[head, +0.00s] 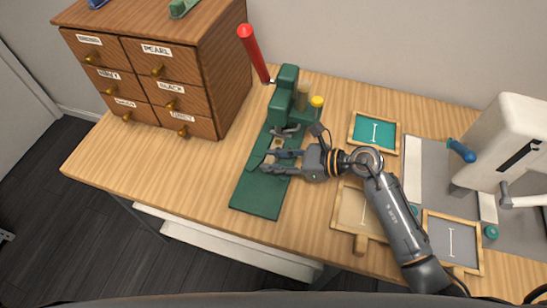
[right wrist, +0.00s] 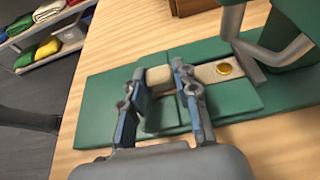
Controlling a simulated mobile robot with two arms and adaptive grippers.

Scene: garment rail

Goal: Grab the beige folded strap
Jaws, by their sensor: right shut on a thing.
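The beige folded strap (right wrist: 206,72) lies on the green base plate (right wrist: 98,110) of a hand press. A round gold snap (right wrist: 225,69) sits on its right part in the right wrist view. My right gripper (right wrist: 158,74) is shut on the strap's left end, with one finger on each side of it. In the head view my right gripper (head: 267,160) is low over the green press (head: 262,193), and the strap is mostly too small to make out there. My left gripper is not in view.
The press has a long red handle (head: 254,53). A wooden drawer cabinet (head: 222,80) stands at the left. Trays, one teal (head: 375,132), and a white machine (head: 510,140) stand at the right. The front left tabletop (head: 165,180) is clear.

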